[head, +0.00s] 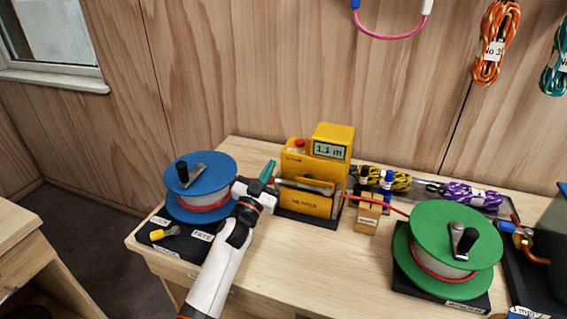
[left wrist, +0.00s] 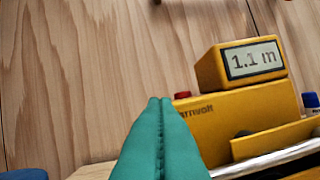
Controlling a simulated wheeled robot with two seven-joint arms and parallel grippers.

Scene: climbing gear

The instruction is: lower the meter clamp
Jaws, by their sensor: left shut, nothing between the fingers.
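The yellow meter (head: 325,150) stands on the workbench against the wood wall, its display reading 1.1 m. It also shows in the left wrist view (left wrist: 235,110). A yellow bar (left wrist: 275,138), which looks like the meter's clamp, slants across its front above a pale strip; it also shows in the head view (head: 308,184). I cannot tell how far up it stands. My left gripper (head: 268,171) has teal fingers, shut and empty, just left of the meter. In the left wrist view the fingertips (left wrist: 161,100) appear in front of the meter's left end. My right gripper is out of view.
A blue reel (head: 212,172) with a crank stands left of my gripper, a green reel (head: 452,240) at the right. A red line (head: 385,205) runs between meter and green reel, past a small wooden block (head: 368,216). Rope bundles lie behind. The bench front is clear.

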